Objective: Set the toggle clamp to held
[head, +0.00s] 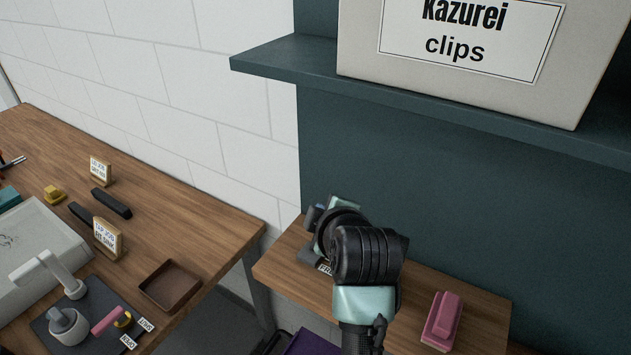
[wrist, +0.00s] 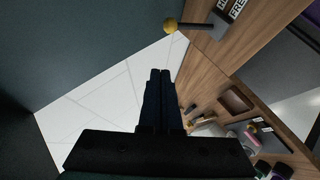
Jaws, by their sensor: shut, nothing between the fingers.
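The toggle clamp (wrist: 205,26) shows at the top of the wrist view, on a wooden top. It has a lever ending in a yellow ball knob (wrist: 170,25), a grey body, and two labels beside it, one starting "HE" and one starting "FRE". My gripper (wrist: 160,72) is shut and empty; its fingertips appear below the knob in that picture, apart from it. In the head view my arm hides most of the clamp; part of its label (head: 325,268) shows at the arm's left. The fingertips are hidden there.
A dark green shelf (head: 270,57) with a "clips" box (head: 455,85) overhangs the right wooden table (head: 290,270). A pink block (head: 442,320) lies on that table. The left table (head: 185,215) holds a brown tray (head: 170,287) and a pink-handled device (head: 107,320).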

